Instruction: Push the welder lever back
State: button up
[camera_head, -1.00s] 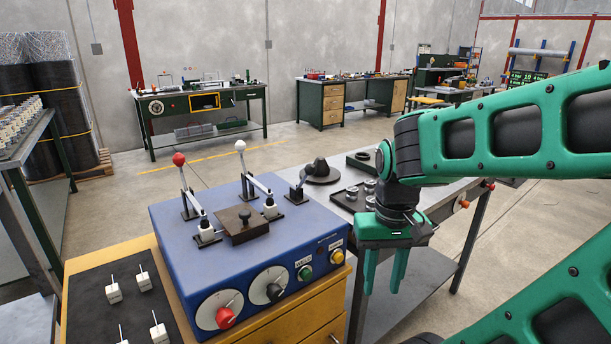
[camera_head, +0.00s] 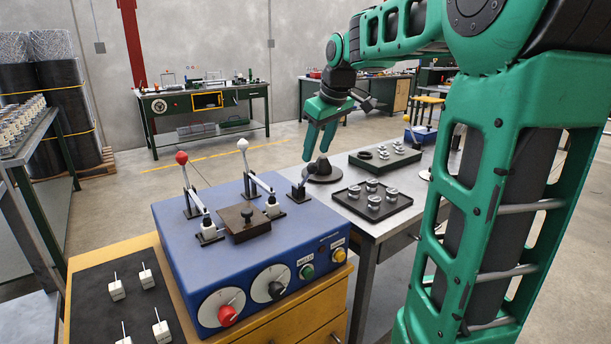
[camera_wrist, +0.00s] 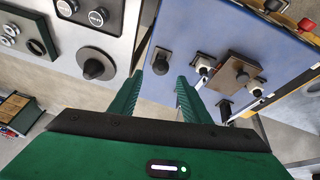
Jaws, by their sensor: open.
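The blue welder box (camera_head: 185,235) stands on a yellow cabinet. A red-knobbed lever (camera_head: 186,180) and a white-knobbed lever (camera_head: 246,165) rise from black brackets on its top, leaning slightly. A short grey lever on a black base (camera_head: 300,190) sits at the box's right back corner; a black fixture there also shows in the wrist view (camera_wrist: 160,62). My gripper (camera_head: 318,148) is open and empty, pointing down above and behind this corner. In the wrist view its fingers (camera_wrist: 160,78) frame the box's edge, and no contact is visible.
A grey table (camera_head: 345,205) adjoins the box on the right, with a dark round-based piece (camera_head: 322,172), a black tray (camera_head: 352,211) of metal parts and a green block (camera_head: 368,164). A black mat (camera_head: 98,312) with small white pieces lies on the left.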

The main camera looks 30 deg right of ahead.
aim_at(310, 173)
jog(key=x, duration=0.9)
jog(key=shift+w+f, duration=0.1)
jog(key=shift+f, duration=0.2)
jog(key=shift+c, duration=0.3)
